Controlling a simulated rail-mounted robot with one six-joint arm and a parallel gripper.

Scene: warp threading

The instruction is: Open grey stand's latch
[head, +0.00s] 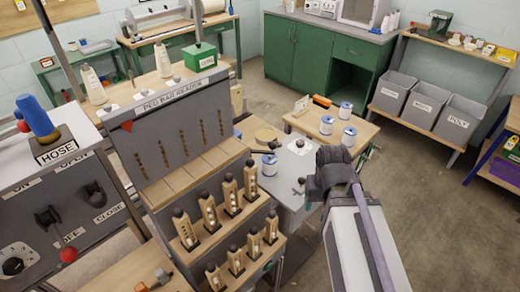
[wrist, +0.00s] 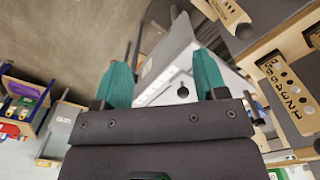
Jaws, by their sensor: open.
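The grey stand (head: 286,187) is in the middle of the head view, beside the peg bar reader. A dark lever with a round knob (head: 264,151) and a small dark knob on a stem (head: 301,182) show at it; I cannot tell which is the latch. My gripper shows in the wrist view (wrist: 163,76) with two green fingers wide apart and nothing between them. Beyond the fingers are a grey panel (wrist: 172,45) and a pale surface with a dark round knob (wrist: 183,92). In the head view my dark wrist hides part of the stand's right side.
The peg bar reader (head: 178,125) with several wooden peg bars (head: 208,212) stands close on the left. Several blue and white spools (head: 327,124) stand on and behind the grey stand, some on a wooden table (head: 363,136). Open floor (head: 440,200) lies to the right.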

